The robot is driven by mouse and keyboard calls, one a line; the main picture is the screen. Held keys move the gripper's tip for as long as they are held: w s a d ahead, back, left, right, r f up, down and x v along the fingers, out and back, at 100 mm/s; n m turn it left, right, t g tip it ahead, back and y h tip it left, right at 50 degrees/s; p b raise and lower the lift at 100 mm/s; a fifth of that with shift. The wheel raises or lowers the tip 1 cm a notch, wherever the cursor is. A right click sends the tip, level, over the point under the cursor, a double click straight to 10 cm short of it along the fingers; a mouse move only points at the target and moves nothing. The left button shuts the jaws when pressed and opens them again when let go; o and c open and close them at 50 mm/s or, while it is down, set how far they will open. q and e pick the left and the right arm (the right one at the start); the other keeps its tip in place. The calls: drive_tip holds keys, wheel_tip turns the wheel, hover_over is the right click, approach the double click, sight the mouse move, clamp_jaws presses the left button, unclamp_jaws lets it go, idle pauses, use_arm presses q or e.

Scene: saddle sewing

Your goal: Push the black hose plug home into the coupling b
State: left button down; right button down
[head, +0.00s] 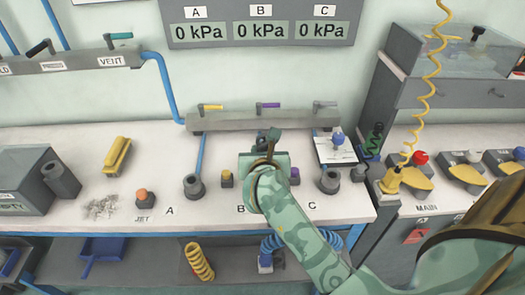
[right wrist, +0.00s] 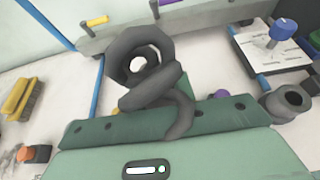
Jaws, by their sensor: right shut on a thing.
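My right gripper (head: 264,152) reaches over place B on the white bench and is shut on a dark piece, which looks like the black hose plug (head: 262,142). In the right wrist view, dark grey curved shapes with a round see-through ring (right wrist: 140,58) stand in front of the green gripper body. I cannot clearly tell there which parts are fingers and which are plug. Coupling B is hidden behind my gripper and forearm, so I cannot tell whether the plug touches it or how deep it sits. My left gripper is not in view.
Coupling A (head: 193,187) and coupling C (head: 329,180) stand either side, C close to my gripper. A grey rail (head: 230,122) with coloured levers runs behind. A yellow brush (head: 117,155) and orange JET knob (head: 142,197) lie left. The gauges above read 0 kPa.

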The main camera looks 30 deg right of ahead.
drive_tip(key=shift+f+b, duration=1.8)
drive_tip(key=shift+f, duration=0.55)
drive_tip(key=c, duration=1.1)
unclamp_jaws()
drive_tip(key=p+v, duration=0.2)
drive_tip(key=v, duration=1)
drive_tip(key=shift+r, duration=0.1)
